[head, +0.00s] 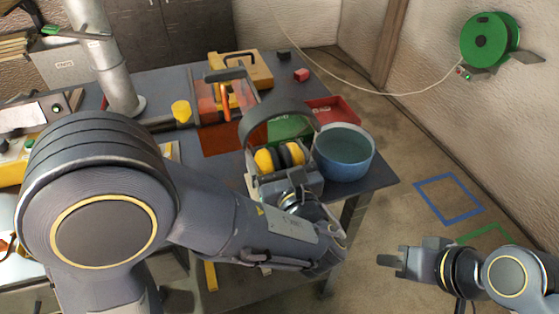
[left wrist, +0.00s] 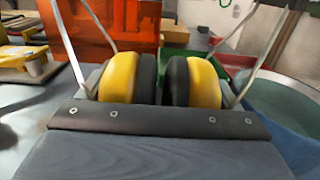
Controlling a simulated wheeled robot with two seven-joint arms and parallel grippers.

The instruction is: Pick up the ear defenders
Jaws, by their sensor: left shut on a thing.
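The ear defenders have yellow cups (head: 266,160) with black cushions and a dark headband (head: 275,108) arching above them. My left gripper (head: 288,172) is shut on them, at the cups. In the left wrist view the two cups (left wrist: 120,78) sit close together, cushions facing each other, just beyond the gripper's dark front edge. Its fingertips are mostly hidden there. I cannot tell whether the ear defenders touch anything beneath. My right gripper (head: 391,260) is well away at the lower right, over the floor, and holds nothing that I can see.
A blue round bowl (head: 344,158) stands close right of the ear defenders, near the table (head: 377,178) corner. A red tray (head: 335,112) and a green tray (head: 290,128) lie behind. A yellow case (head: 242,68) is further back. A green reel (head: 488,40) hangs on the wall.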

